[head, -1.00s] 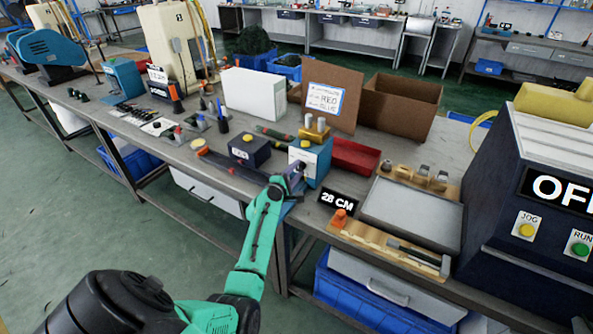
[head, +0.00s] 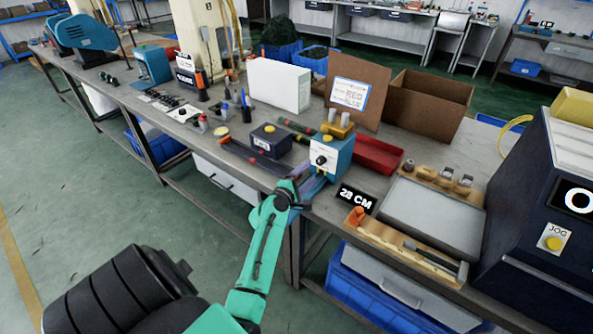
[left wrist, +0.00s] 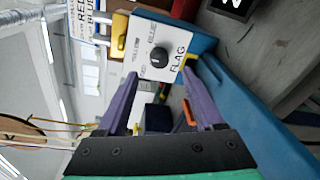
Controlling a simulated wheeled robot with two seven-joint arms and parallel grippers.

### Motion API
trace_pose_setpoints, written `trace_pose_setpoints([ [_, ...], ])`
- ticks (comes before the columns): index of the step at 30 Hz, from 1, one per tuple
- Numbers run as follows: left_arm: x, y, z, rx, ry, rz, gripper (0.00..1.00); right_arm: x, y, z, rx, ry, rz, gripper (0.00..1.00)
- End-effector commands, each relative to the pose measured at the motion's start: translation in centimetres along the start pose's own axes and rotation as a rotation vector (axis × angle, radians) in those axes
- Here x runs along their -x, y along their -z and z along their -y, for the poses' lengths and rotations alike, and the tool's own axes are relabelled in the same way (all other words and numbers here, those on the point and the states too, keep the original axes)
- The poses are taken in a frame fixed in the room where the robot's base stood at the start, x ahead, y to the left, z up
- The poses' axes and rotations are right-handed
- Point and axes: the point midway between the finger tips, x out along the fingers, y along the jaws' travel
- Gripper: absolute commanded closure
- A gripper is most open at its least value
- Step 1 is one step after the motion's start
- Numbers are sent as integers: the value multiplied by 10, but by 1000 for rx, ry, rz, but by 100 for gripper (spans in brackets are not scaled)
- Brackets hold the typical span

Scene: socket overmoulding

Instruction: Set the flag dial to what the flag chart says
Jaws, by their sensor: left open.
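The flag dial is a black knob (left wrist: 158,57) on the white face of a blue box (head: 343,158). The left wrist view shows the word FLAG and small colour labels around it. I cannot tell surely which label its mark points to. The flag chart (head: 348,94) is a white sheet on a cardboard panel behind the box; RED and BLUE are legible, the smaller words are not. My left gripper (head: 311,180) is open and empty, just in front of and below the dial. In the left wrist view its purple fingers (left wrist: 160,88) stand apart, short of the knob. My right gripper is out of view.
A dark box with a yellow button (head: 271,140) stands left of the dial box. A red tray (head: 378,155) is behind it to the right. A large dark machine (head: 535,200) stands far right.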

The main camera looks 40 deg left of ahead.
Motion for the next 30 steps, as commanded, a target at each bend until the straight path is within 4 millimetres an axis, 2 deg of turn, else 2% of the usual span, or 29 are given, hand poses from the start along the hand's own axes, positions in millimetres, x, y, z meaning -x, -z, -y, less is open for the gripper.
trace_pose_setpoints([
  [1,16,1,3,0,2,-2,31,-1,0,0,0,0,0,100],
  [3,37,1,3,0,3,-2,31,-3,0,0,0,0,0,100],
  [6,61,1,3,0,3,-2,31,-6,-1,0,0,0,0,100],
  [10,79,1,2,1,1,-1,31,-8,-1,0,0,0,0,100],
  [27,82,0,0,-1,1,1,31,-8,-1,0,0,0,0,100],
  [30,83,-13,7,-100,55,43,31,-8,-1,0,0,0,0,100],
])
